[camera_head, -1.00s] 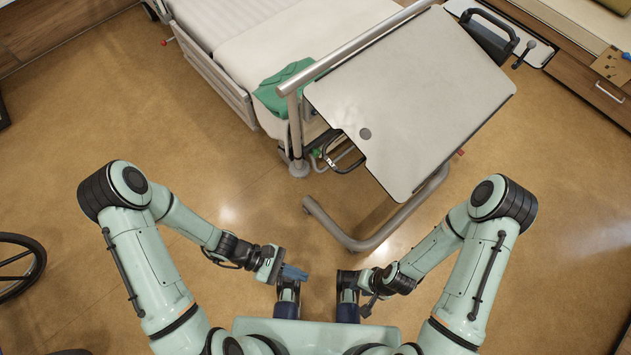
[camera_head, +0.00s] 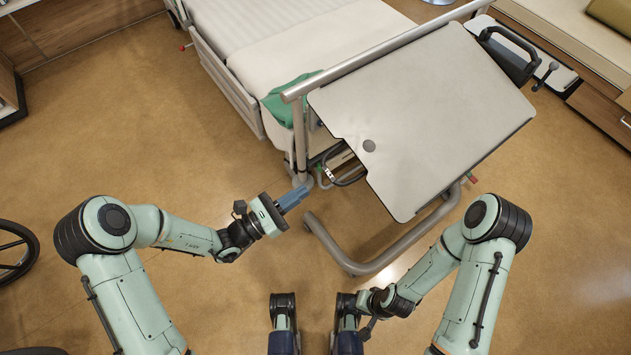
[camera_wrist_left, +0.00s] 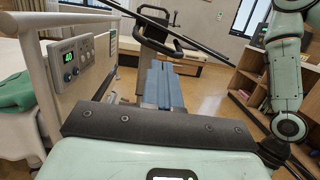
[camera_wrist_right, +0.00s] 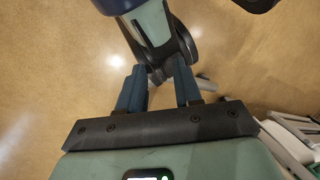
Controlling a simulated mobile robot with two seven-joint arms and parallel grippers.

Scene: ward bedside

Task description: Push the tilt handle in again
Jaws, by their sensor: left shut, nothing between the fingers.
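The dark loop handle (camera_head: 346,173), likely the tilt handle, sticks out beneath the left edge of the overbed table's pale top (camera_head: 440,110). A small red and white mark shows beside it. A black looped handle below the table edge also shows at the top of the left wrist view (camera_wrist_left: 158,38). My left gripper (camera_head: 306,188) is shut and empty, with blue fingers pointing right, a little left of the handle and apart from it. Its fingers are together in its wrist view (camera_wrist_left: 161,65). My right gripper (camera_wrist_right: 158,88) is open and empty, low near my body.
The table's grey post and rail (camera_head: 299,140) and curved floor leg (camera_head: 345,262) stand close to my left gripper. The bed (camera_head: 275,50) with a green cloth (camera_head: 285,102) lies behind. A control panel (camera_wrist_left: 75,58) shows in the left wrist view.

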